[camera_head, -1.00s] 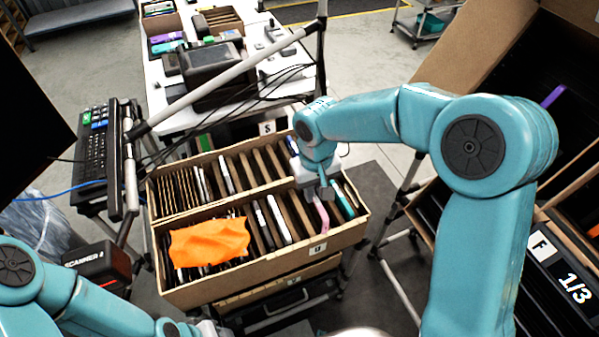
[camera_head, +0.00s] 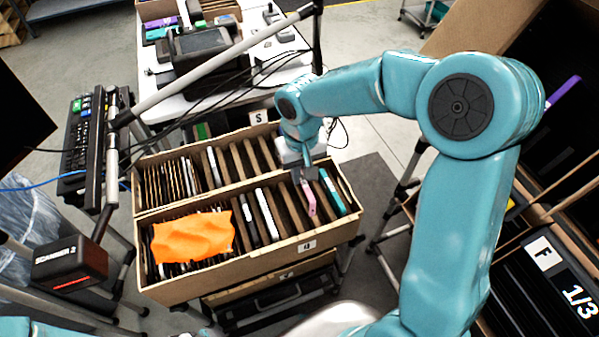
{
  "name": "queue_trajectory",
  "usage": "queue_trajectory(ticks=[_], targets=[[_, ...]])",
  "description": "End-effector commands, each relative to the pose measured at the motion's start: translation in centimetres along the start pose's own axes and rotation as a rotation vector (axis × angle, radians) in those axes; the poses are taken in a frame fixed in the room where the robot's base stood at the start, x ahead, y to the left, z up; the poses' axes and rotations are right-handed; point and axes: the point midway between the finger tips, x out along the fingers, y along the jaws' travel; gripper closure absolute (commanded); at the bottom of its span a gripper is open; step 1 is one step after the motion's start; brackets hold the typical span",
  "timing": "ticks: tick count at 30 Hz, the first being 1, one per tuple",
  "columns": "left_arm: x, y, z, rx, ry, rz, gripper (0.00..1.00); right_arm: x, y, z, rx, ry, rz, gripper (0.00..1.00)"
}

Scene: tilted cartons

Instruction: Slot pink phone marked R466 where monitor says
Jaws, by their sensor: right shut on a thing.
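The pink phone (camera_head: 309,199) stands on edge, slightly tilted, among the dividers at the right end of the front row of the divided carton (camera_head: 270,262). My right gripper (camera_head: 306,181) is over that end, pointing down and shut on the phone's upper end. The phone's lower end is partly hidden by the carton. Its marking cannot be read. A teal phone (camera_head: 332,192) stands just to its right. A dark panel (camera_head: 18,125) at the left edge may be the monitor; no text shows on it. My left gripper is out of view.
An orange cloth (camera_head: 193,238) covers the front row's left part. A black scanner (camera_head: 69,263) and a keyboard (camera_head: 88,140) are at left. A white table (camera_head: 150,85) stands behind. A tilted carton labelled F (camera_head: 543,253) is at right, beside a "1/3" sign (camera_head: 580,301).

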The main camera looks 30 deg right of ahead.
Motion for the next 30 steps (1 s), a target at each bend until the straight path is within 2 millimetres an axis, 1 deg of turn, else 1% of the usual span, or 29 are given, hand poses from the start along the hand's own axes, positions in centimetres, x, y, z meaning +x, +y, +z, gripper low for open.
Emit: queue_trajectory(ticks=[8, 25, 30], targets=[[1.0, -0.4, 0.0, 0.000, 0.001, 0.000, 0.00, 1.4, 0.4, 0.2, 0.009, 0.000, 0.000, 1.00], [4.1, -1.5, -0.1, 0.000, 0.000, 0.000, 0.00, 5.9, 0.5, 0.1, 0.007, -0.001, -0.001, 1.00], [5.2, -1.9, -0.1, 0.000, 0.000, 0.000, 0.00, 7.2, 0.5, 0.1, 0.006, 0.000, -0.001, 1.00]])
